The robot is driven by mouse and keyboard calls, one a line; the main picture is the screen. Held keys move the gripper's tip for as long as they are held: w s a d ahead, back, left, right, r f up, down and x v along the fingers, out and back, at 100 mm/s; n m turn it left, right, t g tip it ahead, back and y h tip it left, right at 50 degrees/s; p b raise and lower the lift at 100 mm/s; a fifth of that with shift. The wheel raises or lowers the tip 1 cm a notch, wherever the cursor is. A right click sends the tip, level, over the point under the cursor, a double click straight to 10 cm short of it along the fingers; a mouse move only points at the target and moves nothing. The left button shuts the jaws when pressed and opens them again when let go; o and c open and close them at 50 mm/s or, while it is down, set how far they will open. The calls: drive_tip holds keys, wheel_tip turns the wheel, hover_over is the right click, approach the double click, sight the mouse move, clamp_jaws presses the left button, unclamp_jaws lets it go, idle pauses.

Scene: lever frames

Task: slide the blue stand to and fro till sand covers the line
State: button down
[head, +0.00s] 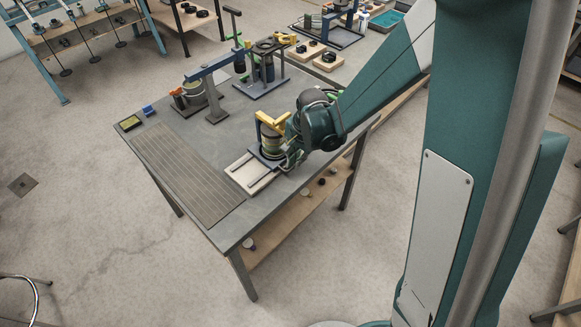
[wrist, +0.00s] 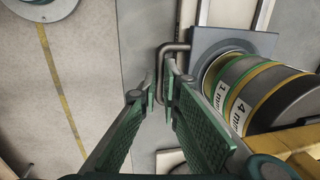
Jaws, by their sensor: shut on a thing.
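The blue stand (head: 257,157) is a flat blue-grey plate at the far end of a pale railed track (head: 247,178) on the table. It also shows in the wrist view (wrist: 207,42). On it stands a sieve stack (head: 270,142) with green and yellow bands; labels on the stack (wrist: 255,88) read "1 mm" and "4 mm". A yellow piece (head: 266,120) sits on top. A bent grey handle (wrist: 164,60) comes off the stand. My gripper (wrist: 163,83) is shut on this handle; in the head view, my gripper (head: 289,160) is beside the stack. I cannot make out sand or the line.
A ribbed grey mat (head: 185,170) lies left of the track. A small blue block (head: 148,110) sits at the left edge. The table's front edge is close.

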drive_tip(key=shift+w+d, duration=0.15)
drive_tip(key=c, duration=2.6)
unclamp_jaws()
drive_tip(key=shift+w+d, duration=0.1)
drive_tip(key=shift+o, duration=0.2)
drive_tip(key=shift+r, duration=0.15)
wheel_tip(320, 180, up, 12)
drive_tip(key=s+d, duration=0.1)
drive_tip(key=shift+s+d+f, duration=0.2)
drive_tip(key=shift+s+f, duration=0.05)
drive_tip(key=shift+s, duration=0.05)
